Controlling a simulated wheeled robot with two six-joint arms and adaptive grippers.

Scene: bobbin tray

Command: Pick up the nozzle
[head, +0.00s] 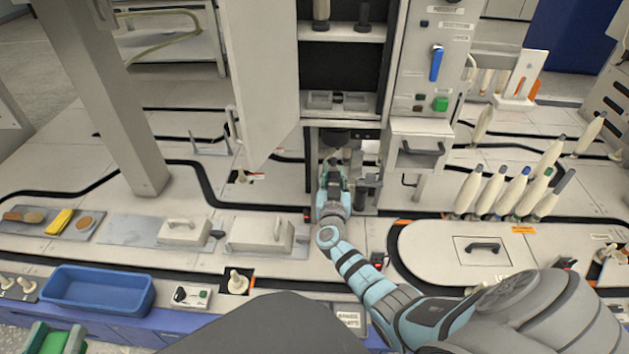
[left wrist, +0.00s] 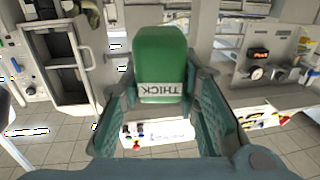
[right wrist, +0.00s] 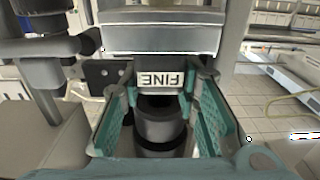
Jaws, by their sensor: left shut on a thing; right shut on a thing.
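My left gripper (left wrist: 168,110) is shut on a green block-shaped nozzle (left wrist: 162,55) with an upside-down "THICK" label. A green part at the bottom left of the head view (head: 52,338) looks like this nozzle; the left fingers are cut off there. My right gripper (head: 333,172) is at the machine's lower opening, below the shelf. Dark round parts show behind the fingers.
The open cabinet door (head: 262,80) stands left of the machine, and a grey post (head: 110,100) stands farther left. A blue bin (head: 98,290) lies at the front left. Several bobbins (head: 495,190) stand at the right. A lidded panel (head: 440,262) lies in front of them.

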